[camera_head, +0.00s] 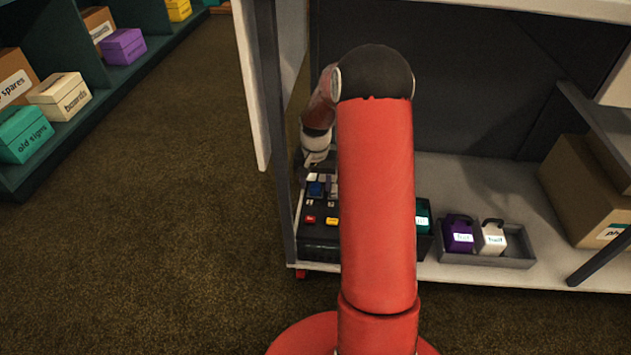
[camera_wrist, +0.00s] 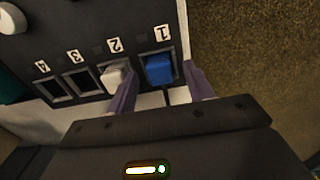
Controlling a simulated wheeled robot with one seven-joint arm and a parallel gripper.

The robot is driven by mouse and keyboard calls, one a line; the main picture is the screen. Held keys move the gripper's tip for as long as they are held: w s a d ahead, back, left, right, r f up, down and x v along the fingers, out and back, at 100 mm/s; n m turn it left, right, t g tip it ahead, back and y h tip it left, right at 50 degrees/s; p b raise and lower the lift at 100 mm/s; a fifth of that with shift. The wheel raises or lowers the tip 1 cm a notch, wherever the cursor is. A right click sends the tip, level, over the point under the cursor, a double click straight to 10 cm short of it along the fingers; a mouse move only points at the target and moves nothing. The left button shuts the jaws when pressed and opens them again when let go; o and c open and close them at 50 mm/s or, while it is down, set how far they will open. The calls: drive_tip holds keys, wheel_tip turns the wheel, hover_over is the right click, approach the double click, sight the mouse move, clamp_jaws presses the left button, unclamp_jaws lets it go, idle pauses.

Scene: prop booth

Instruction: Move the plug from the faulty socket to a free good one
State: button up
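The dark socket panel (camera_wrist: 90,25) carries sockets numbered 1 to 4 in the wrist view. A blue plug (camera_wrist: 158,70) sits in socket 1 and a white plug (camera_wrist: 115,77) sits in socket 2. Socket 3 (camera_wrist: 83,82) and socket 4 (camera_wrist: 51,88) are empty. No lit lamp shows which socket is faulty. My gripper (camera_wrist: 160,72) is open, its purple fingers on either side of the blue plug with a gap at each side. In the head view the blue plug (camera_head: 316,189) shows on the panel, partly hidden by my arm.
The panel stands on a white shelf (camera_head: 455,180), beside an upright post (camera_head: 278,150). A grey tray (camera_head: 487,261) holds a purple item (camera_head: 459,238) and a white item (camera_head: 493,241). A cardboard box (camera_head: 580,195) stands at right. Carpet on the left is clear.

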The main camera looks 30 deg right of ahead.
wheel_tip(320, 180, up, 8)
drive_tip(key=shift+f+p, duration=0.1)
drive_tip(key=shift+p, duration=0.8)
idle(0.4)
